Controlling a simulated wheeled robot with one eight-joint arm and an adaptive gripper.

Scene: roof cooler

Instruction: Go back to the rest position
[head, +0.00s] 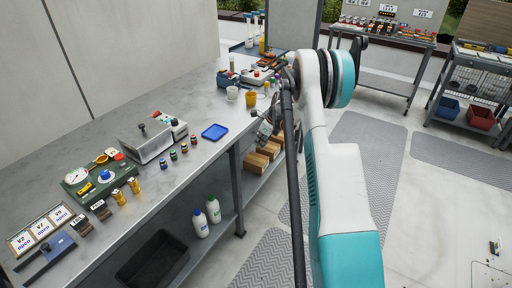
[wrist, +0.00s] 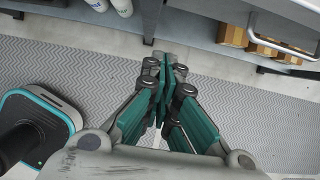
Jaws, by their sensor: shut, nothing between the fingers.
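My gripper (wrist: 170,82) is shut and empty in the wrist view, its teal fingers together above the grey patterned floor mat (wrist: 70,65). In the head view my teal and white arm stands at the centre right, to the right of the workbench (head: 190,95). The gripper's fingertips cannot be made out there. The gripper is apart from the bench and touches nothing in the wrist view.
The bench holds a metal box (head: 150,138), a blue tray (head: 215,131), a green panel (head: 92,178) and several small bottles. Racks (head: 385,85) stand at the back right. The right floor is mostly clear.

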